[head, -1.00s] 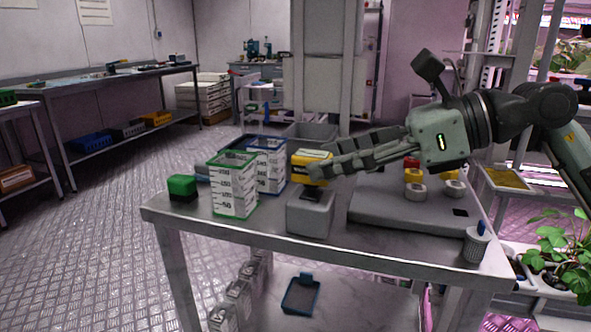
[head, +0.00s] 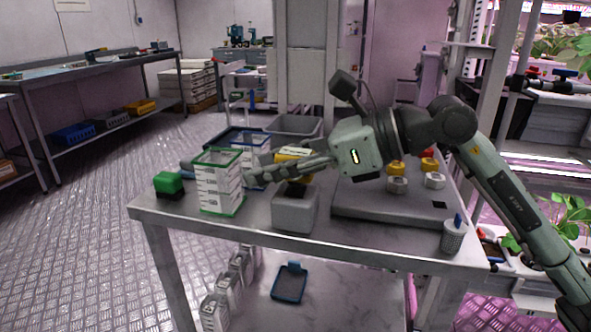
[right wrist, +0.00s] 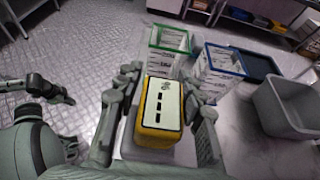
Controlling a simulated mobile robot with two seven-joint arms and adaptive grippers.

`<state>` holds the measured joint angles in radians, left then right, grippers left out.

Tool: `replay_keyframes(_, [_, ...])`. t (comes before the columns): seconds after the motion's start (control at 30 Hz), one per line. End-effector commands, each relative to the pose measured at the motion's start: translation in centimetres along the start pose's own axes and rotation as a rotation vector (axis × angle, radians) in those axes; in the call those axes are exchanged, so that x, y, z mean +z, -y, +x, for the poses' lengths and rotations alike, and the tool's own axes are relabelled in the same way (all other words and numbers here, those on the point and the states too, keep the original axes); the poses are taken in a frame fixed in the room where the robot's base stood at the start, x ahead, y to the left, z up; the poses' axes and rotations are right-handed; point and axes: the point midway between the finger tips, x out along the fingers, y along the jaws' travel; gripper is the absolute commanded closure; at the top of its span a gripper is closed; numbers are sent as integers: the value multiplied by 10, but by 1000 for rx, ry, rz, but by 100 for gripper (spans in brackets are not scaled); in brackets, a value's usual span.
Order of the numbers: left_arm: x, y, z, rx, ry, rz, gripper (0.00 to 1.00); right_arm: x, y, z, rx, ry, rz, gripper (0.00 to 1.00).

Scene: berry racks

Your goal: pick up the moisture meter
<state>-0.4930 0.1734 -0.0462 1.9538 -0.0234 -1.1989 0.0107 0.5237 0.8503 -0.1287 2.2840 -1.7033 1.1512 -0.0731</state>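The moisture meter appears to be the yellow device with a white face (right wrist: 163,103). In the right wrist view, the right gripper (right wrist: 160,83) is open, one finger on each side of the meter, with narrow gaps. Dark parts at the left of that view seem to be my left gripper (right wrist: 38,88); its fingers are unclear.
The grey box (head: 295,212) sits on the metal table (head: 380,247). Green-rimmed (head: 220,183) and blue-rimmed (right wrist: 218,75) crates stand close beyond the fingers. A green block (head: 168,185) is at left. A grey platform with knobs (head: 385,207) and a cup (head: 453,236) are at right.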

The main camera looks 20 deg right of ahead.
Motion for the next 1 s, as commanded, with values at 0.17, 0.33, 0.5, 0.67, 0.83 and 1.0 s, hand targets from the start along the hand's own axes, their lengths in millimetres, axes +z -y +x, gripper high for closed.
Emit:
replay_keyframes(0.17, [0, 0, 0, 0, 0, 0, 100, 0, 0, 0, 0, 0, 0, 88])
replay_keyframes(0.33, [0, 0, 0, 0, 0, 0, 100, 0, 0, 0, 0, 0, 0, 100])
replay_keyframes(0.5, [0, 0, 0, 0, 0, 0, 100, 0, 0, 0, 0, 0, 0, 100])
replay_keyframes(0.67, [-1, 0, -1, 0, -1, 0, 100, 6, 0, -2, -1, 2, -2, 100])
replay_keyframes(0.83, [-1, 0, -1, 2, -5, 0, 100, 23, 0, -10, -1, 2, -4, 100])
replay_keyframes(1.0, [1, 0, 5, 5, -2, -1, 100, 57, 0, -24, -3, 5, -6, 100])
